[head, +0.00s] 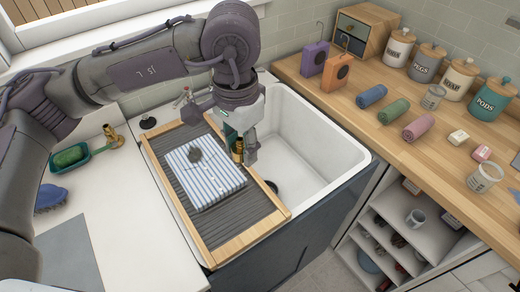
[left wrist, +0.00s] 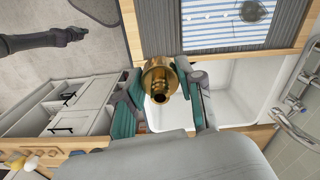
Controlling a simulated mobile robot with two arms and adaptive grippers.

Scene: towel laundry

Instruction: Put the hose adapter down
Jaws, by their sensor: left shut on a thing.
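A brass hose adapter (head: 237,149) is held between the fingers of my left gripper (head: 244,150). In the left wrist view the adapter (left wrist: 160,78) shows between the teal-sided fingers of the gripper (left wrist: 162,98). My left gripper is shut on it, over the sink side of the ribbed drainboard, beside a striped towel. The fingers partly hide the adapter in the head view. My right gripper is not in the head view. A dark arm end (left wrist: 70,37) at the upper left of the left wrist view looks like mine, too small to read its jaws.
The blue-striped folded towel (head: 203,177), with a dark round thing on it, lies on the wood-framed drainboard (head: 237,240). The white sink basin (head: 310,150) is right of it. A brass fitting (head: 113,137) stands left by a green soap dish (head: 72,157). Rolled towels (head: 393,111) lie on the wooden counter.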

